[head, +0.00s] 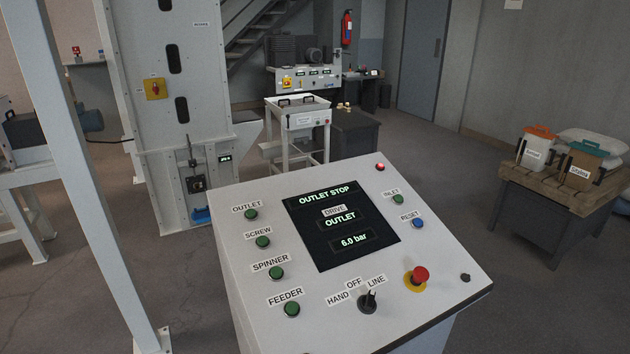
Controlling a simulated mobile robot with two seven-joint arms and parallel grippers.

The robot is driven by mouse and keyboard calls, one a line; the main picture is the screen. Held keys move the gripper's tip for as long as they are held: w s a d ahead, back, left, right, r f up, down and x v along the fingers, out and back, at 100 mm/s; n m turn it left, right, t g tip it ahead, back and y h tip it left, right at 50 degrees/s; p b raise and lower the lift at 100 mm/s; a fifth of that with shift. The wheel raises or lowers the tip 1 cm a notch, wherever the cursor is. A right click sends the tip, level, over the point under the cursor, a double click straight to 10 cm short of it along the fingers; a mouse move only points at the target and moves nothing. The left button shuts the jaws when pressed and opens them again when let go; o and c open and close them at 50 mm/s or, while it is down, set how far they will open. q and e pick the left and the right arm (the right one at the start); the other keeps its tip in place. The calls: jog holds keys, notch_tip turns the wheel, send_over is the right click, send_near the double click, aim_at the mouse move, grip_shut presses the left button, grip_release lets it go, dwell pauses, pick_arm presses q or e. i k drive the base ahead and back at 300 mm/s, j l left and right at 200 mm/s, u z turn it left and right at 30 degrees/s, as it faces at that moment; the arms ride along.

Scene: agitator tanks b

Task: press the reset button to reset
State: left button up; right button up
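The blue reset button (417,223) sits on the right side of the sloped control panel (240,290), under a label reading RESET. A green INLET button (398,199) is just above it, and a lit red lamp (380,167) is at the panel's top right corner. The dark screen (341,225) reads OUTLET STOP, DRIVE OUTLET and 6.0 bar. A red emergency stop (417,275) on a yellow base is below the reset button. Neither of my grippers is in the head view. Nothing covers the reset button.
Several green buttons (276,273) line the panel's left side. A black selector knob (367,300) marked HAND, OFF, LINE is at the bottom. A pale post (75,170) stands at left. A table (545,205) with containers is at right, with open floor between.

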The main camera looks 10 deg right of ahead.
aim_at(417, 222)
jog(key=k+l, duration=0.15)
jog(key=l, duration=0.25)
jog(key=k+l, duration=0.15)
jog(key=l, duration=0.25)
jog(key=k+l, duration=0.15)
jog(key=l, duration=0.25)
jog(key=k+l, duration=0.15)
jog(key=l, duration=0.25)
